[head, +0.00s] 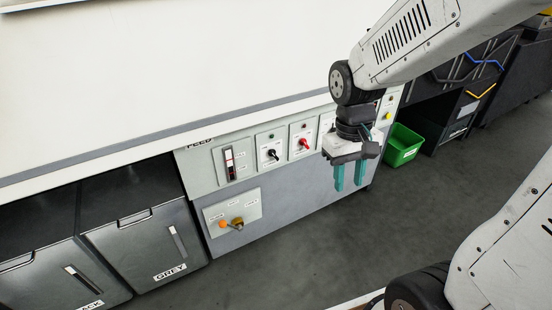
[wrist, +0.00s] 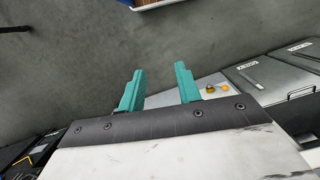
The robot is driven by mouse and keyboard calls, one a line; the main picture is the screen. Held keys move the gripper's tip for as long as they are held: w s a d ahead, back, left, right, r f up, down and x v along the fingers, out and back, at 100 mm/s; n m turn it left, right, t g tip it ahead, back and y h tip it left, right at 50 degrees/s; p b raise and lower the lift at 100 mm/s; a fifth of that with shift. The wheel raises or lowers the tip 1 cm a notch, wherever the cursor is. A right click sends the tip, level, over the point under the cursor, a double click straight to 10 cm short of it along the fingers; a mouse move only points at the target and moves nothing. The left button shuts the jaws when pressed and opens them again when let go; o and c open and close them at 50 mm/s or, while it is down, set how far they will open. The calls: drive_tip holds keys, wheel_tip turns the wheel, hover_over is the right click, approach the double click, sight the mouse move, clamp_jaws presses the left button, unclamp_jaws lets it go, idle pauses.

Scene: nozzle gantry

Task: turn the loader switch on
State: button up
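A grey control panel (head: 222,158) carries several switches in a row, with labels too small to read, so I cannot tell which one is the loader switch. From the left are a slot with a red and black lever (head: 229,163), a black rotary switch (head: 272,154) and a red rotary switch (head: 304,143). Farther right the panel is partly hidden by my gripper. A lower plate (head: 250,208) bears an orange and brass lever (head: 234,224). My gripper (head: 350,179) points down, open and empty, apart from the panel. Its teal fingers also show in the wrist view (wrist: 159,86).
Dark bins, one labelled GREY (head: 143,245), stand left of the panel. A green crate (head: 402,146) sits on the floor at its right. A white worktop edge (head: 150,148) runs above. The grey floor (head: 320,245) in front is clear.

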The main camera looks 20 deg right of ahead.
drive_tip(key=w+d+f+n+t, duration=0.1)
drive_tip(key=w+f+t, duration=0.1)
drive_tip(key=w+f, duration=0.7)
drive_tip(key=w+d+f+n+t, duration=0.1)
drive_tip(key=w+f, duration=0.6)
drive_tip(key=f, duration=0.5)
drive_tip(key=n+t+y, duration=0.4)
drive_tip(key=n+t, duration=0.2)
drive_tip(key=t, duration=1.1)
approach(276, 157)
drive_tip(key=w, duration=0.4)
drive_tip(key=w+a, duration=0.1)
drive_tip(key=w, duration=0.2)
drive_tip(key=w+a, duration=0.1)
drive_tip(key=w, duration=0.1)
drive_tip(key=shift+w+r, duration=0.15)
drive_tip(key=shift+w, duration=0.05)
drive_tip(key=c, duration=0.6)
